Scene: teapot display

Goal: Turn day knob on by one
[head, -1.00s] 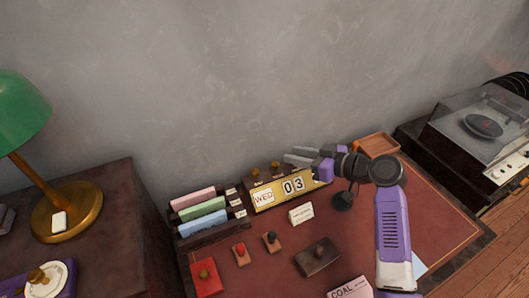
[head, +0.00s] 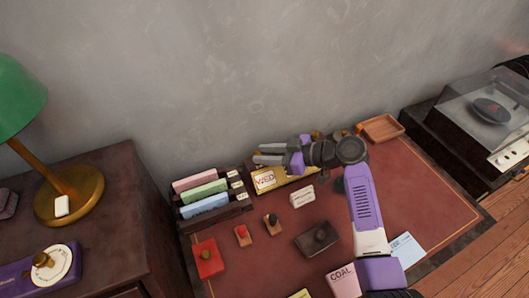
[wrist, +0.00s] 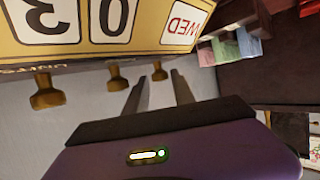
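The gold desk calendar (head: 263,181) stands at the back of the desk; its WED card shows, and my arm covers its numbers. In the wrist view the calendar (wrist: 150,38) is upside down, reading WED and 03. Three brass knobs stand on its top edge there: one by the UNITS label (wrist: 47,92), a middle one (wrist: 117,78), and one nearest WED, taken as the day knob (wrist: 160,72). My gripper (head: 260,154) is open above the WED end. In the wrist view the day knob appears between its fingers (wrist: 162,90), ahead of the tips; contact does not show.
A card rack (head: 205,195) stands left of the calendar. A small white sign (head: 303,196), stamps (head: 242,236) and a dark block (head: 318,240) lie in front. A wooden tray (head: 381,128) is at the back right. The wall (head: 250,70) is close behind.

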